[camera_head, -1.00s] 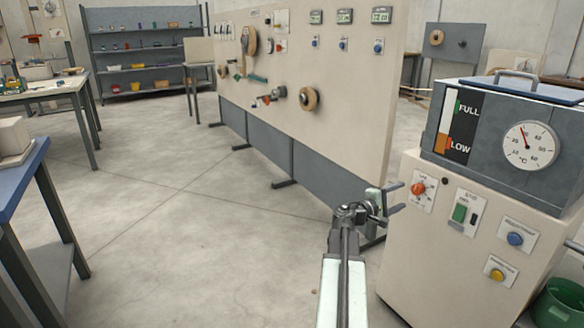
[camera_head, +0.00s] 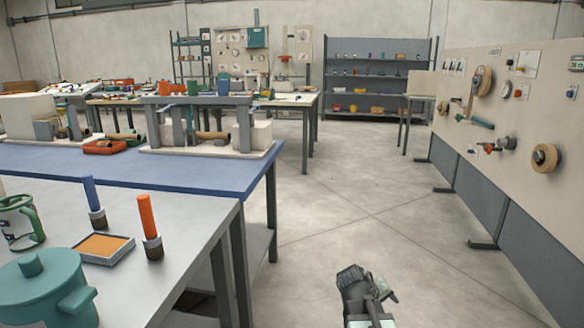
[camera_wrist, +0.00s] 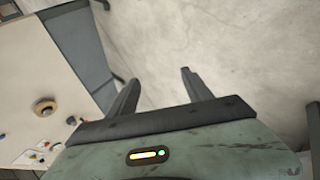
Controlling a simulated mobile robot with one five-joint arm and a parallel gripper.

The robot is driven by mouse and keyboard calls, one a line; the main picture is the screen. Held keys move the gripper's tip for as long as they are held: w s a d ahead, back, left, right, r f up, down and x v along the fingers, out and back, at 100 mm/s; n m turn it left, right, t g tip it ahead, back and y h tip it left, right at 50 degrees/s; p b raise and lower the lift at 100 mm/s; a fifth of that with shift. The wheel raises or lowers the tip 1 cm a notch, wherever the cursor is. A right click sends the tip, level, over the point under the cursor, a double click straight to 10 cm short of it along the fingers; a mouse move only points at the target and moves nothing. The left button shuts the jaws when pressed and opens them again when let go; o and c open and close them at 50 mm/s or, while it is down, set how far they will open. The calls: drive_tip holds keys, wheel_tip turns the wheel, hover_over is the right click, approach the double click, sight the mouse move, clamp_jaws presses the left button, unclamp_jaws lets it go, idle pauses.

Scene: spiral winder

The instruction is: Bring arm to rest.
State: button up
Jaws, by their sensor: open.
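My gripper (camera_wrist: 158,95) shows in the wrist view with its two dark fingers apart and nothing between them, over bare grey floor. In the head view my arm stands at the bottom, right of centre, above the floor. It is clear of the tables on the left and the panel on the right. The fingers are hard to make out in the head view.
A grey table (camera_head: 190,235) with a teal pot (camera_head: 45,290) and a blue table (camera_head: 215,172) stand at left. A beige panel (camera_head: 520,100) with knobs stands at right and shows in the wrist view. Shelves (camera_head: 375,75) stand at the back. Floor (camera_head: 340,200) between is free.

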drive_tip(key=s+a+f+m+g+y+p, duration=0.15)
drive_tip(key=s+a+y, duration=0.3)
drive_tip(key=a, duration=0.45)
drive_tip(key=s+a+f+m+g+y+p, duration=0.1)
drive_tip(key=s+a+f+g+y, duration=0.15)
drive_tip(key=s+a, duration=0.45)
wheel_tip(320, 180, up, 37)
drive_tip(key=w+a+p, duration=0.1)
drive_tip(key=w+p, duration=0.1)
drive_tip(key=p, duration=3.3)
drive_tip(key=shift+a+f+p, duration=0.2)
drive_tip(key=shift+a+p, duration=0.05)
drive_tip(key=shift+p, duration=0.05)
drive_tip(key=shift+f, duration=0.1)
drive_tip(key=shift+c, duration=0.3)
